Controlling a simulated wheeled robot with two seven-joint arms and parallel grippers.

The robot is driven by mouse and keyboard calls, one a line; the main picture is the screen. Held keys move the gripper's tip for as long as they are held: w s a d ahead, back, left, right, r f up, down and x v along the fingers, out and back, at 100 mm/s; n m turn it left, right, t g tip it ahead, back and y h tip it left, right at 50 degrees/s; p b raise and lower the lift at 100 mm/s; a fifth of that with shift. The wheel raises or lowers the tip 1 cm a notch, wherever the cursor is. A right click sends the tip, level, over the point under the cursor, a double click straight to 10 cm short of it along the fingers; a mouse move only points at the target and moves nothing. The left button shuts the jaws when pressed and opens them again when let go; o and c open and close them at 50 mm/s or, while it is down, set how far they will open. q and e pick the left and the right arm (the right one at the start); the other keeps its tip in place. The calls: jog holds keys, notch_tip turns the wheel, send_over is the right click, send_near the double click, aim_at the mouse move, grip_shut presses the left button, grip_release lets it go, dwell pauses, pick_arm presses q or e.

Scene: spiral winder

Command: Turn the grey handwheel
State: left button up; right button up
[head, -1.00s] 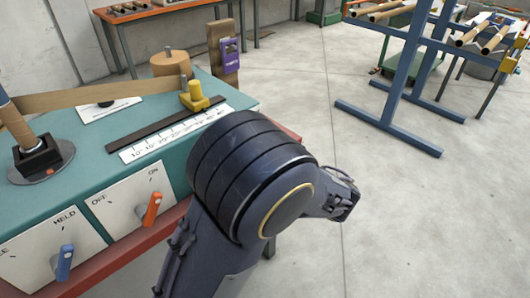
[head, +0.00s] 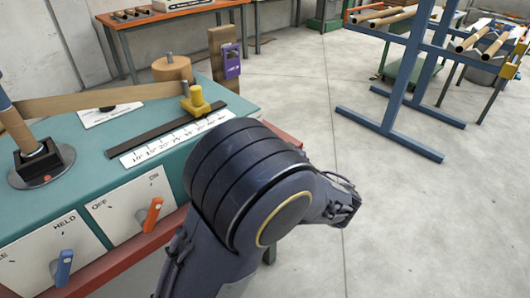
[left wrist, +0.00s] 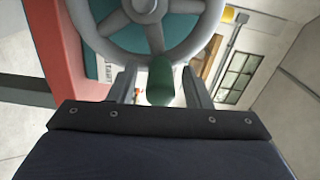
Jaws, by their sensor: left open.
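The grey handwheel (left wrist: 190,48) fills the top of the left wrist view, with its hub at the upper edge and spokes running out to the rim. A green handle (left wrist: 160,82) sits at the rim's near side. My left gripper (left wrist: 161,76) is open, with one finger on each side of the green handle. I cannot tell whether either finger touches it. In the head view the handwheel is hidden, and a large dark arm of mine covers the near right end of the teal machine (head: 95,160). My right gripper is not seen.
The machine's panel has an orange lever (head: 151,213) near ON and a blue lever (head: 64,265) near HELD. A yellow pointer (head: 196,102) stands by a white scale (head: 172,137). A blue rack (head: 400,90) stands at the right; the floor between is clear.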

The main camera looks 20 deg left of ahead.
pick_arm(q)
jog(key=v, duration=0.8)
dwell(0.4)
